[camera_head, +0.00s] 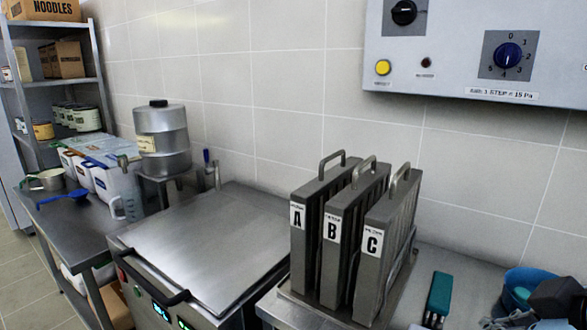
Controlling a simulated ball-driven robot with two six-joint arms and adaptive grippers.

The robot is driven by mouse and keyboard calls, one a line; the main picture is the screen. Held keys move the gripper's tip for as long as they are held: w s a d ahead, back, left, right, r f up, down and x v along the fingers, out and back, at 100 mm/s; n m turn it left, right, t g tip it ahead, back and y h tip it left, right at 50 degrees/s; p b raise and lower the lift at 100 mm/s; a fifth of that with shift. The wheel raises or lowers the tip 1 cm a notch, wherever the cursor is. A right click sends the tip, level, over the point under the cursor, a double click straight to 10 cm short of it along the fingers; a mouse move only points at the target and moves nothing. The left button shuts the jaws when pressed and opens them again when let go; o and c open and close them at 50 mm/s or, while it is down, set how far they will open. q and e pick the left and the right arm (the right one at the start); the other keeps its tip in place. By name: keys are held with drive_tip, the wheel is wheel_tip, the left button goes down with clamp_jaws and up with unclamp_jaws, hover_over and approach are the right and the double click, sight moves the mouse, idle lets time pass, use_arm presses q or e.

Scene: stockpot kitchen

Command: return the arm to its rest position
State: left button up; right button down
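My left arm and gripper are not in view. At the bottom right corner, dark grey and black parts (515,319) look like my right gripper, cut off by the picture's edge. They overlap a blue bowl or tub (527,281) from this viewpoint. I cannot make out the fingertips, whether they are open, or whether anything is between them. I cannot tell if they touch the blue tub.
Three upright metal filters A (299,245), B (333,255) and C (373,265) stand in a rack at centre right. A teal-handled tool (439,294) lies to their right. A lidded steel unit (205,240) is left. A control panel (450,50) hangs above.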

drive_tip(key=s+d+f+m+g+h, duration=0.15)
drive_tip(key=s+f+m+g, duration=0.35)
drive_tip(key=s, duration=0.9)
wheel_tip(320, 180, down, 32)
drive_tip(key=s+d+m+b, duration=0.1)
drive_tip(key=d+b, duration=0.1)
drive_tip(key=b, duration=0.5)
use_arm(q)
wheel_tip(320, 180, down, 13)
drive_tip(key=b, duration=0.6)
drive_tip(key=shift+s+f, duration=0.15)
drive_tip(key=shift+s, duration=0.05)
use_arm(e)
drive_tip(key=s+f+g, duration=0.1)
drive_tip(key=s+f, duration=0.8)
drive_tip(key=f, duration=0.3)
drive_tip(key=s+d+f+g, duration=0.1)
drive_tip(key=s+f, duration=0.9)
drive_tip(key=f, duration=0.3)
drive_tip(key=shift+s+d, duration=0.15)
drive_tip(key=shift+d, duration=0.15)
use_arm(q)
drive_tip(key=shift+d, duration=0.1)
use_arm(e)
drive_tip(key=shift+y, duration=0.25)
